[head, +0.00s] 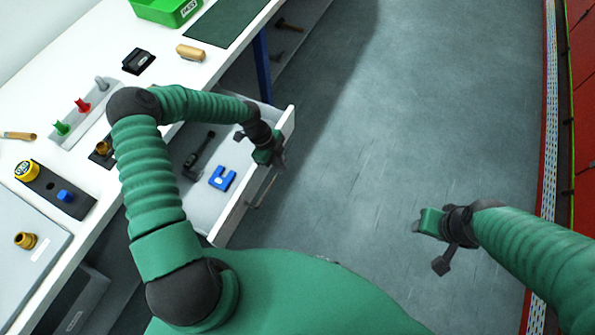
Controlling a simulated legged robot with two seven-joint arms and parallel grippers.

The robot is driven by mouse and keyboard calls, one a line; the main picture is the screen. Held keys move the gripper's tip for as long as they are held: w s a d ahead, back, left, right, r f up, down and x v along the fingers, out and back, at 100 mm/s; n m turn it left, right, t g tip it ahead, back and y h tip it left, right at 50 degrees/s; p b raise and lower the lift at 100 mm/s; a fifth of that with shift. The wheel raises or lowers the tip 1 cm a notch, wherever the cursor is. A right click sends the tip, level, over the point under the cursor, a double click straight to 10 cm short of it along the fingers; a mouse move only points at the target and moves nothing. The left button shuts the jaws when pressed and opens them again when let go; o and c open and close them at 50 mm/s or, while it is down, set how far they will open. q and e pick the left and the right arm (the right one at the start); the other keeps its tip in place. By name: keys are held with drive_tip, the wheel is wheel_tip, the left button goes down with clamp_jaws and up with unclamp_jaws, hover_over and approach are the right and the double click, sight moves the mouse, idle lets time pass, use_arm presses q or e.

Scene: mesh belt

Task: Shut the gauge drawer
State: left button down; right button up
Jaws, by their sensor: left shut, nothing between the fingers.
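The gauge drawer (207,209) is pulled out from under the white bench, its inside in plain view. A blue U-shaped piece (222,178) and a dark gauge tool (199,150) lie in it. Its pale front panel (237,208) faces the open floor, with a bar handle (263,190) on the outside. My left gripper (274,160) is shut and empty, at the front panel near its far half; I cannot tell whether it touches. My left arm hides part of the drawer's far side. My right gripper (436,244) is over the floor, away from the drawer; its finger gap is unclear.
The white bench top (150,93) holds a grey rack with coloured pegs (82,113), a black block (138,61), a wooden piece (190,52) and a green bin (166,9). A blue bench leg (262,66) stands beyond the drawer. The grey floor (400,120) is clear.

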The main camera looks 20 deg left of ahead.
use_arm(q)
drive_tip(key=b, duration=0.3)
hover_over(242, 158)
drive_tip(key=d, duration=0.1)
drive_tip(key=shift+f, duration=0.2)
drive_tip(key=shift+a+r, duration=0.1)
drive_tip(key=shift+a, duration=0.5)
drive_tip(key=shift+d, duration=0.1)
